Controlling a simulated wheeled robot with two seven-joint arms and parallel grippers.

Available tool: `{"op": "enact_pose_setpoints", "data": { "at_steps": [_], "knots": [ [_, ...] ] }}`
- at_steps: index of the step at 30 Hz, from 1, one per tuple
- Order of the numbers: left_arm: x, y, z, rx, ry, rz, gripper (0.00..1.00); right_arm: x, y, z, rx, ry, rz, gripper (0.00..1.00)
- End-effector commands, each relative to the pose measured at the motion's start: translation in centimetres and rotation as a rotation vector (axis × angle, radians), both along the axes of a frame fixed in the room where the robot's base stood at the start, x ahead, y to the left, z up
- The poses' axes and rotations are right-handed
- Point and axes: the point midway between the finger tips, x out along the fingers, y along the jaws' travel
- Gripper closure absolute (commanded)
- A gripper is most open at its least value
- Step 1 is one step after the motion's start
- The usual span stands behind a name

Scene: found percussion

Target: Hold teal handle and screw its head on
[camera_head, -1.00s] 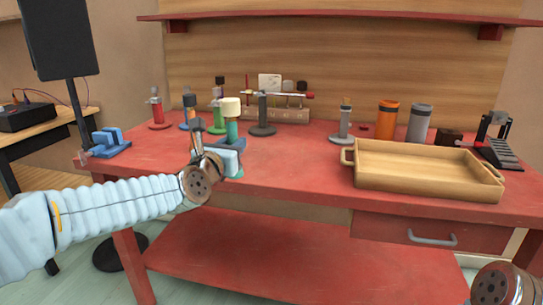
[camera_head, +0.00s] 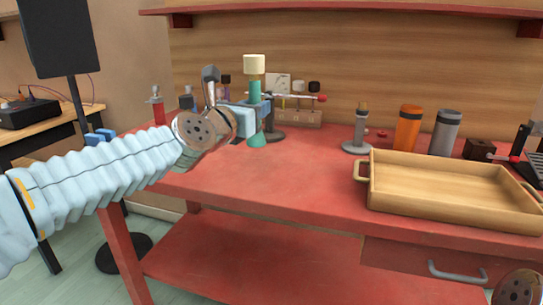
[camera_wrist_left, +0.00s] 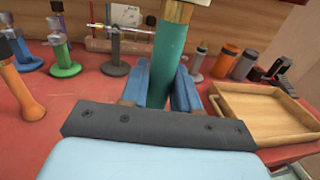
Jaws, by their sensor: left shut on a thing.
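The teal handle (camera_head: 254,93) is upright, with a cream head (camera_head: 254,64) on top and a flared teal foot (camera_head: 257,140) below. My left gripper (camera_head: 252,115) is shut on its shaft, and the foot appears to be above the table. In the left wrist view the teal shaft (camera_wrist_left: 166,62) stands between the blue fingers (camera_wrist_left: 160,90). A tan band (camera_wrist_left: 178,11) shows above the teal, and the head is mostly cut off there. I cannot tell how tightly the head sits. Only my right wrist shows at the lower right; its gripper is out of view.
A wooden tray (camera_head: 450,222) lies on the right of the red bench (camera_head: 290,190). Orange (camera_head: 408,128) and grey (camera_head: 445,134) cylinders and a grey stand (camera_head: 357,146) are behind it. The bench's middle front is clear.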

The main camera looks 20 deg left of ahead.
Motion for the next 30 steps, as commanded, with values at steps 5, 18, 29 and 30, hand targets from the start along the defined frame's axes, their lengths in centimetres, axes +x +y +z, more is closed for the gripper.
{"op": "enact_pose_setpoints", "data": {
  "at_steps": [5,18,29,30],
  "knots": [
    [4.6,-0.1,-2.4,0.001,0.004,0.0,1.0,0.0,0.0,-1.0,-0.001,0.0,-0.002,0.27],
    [11.0,-0.3,-7.9,0.001,0.001,0.001,1.0,0.0,-0.1,-1.1,-0.002,-0.001,-0.003,0.27],
    [11.2,-0.3,-8.2,0.0,0.001,0.001,1.0,0.0,-0.1,-1.1,-0.001,-0.001,-0.003,0.27],
    [11.4,-0.3,-8.5,0.0,0.002,0.001,1.0,0.0,-0.1,-1.1,-0.001,-0.001,-0.003,0.27]
  ]
}}
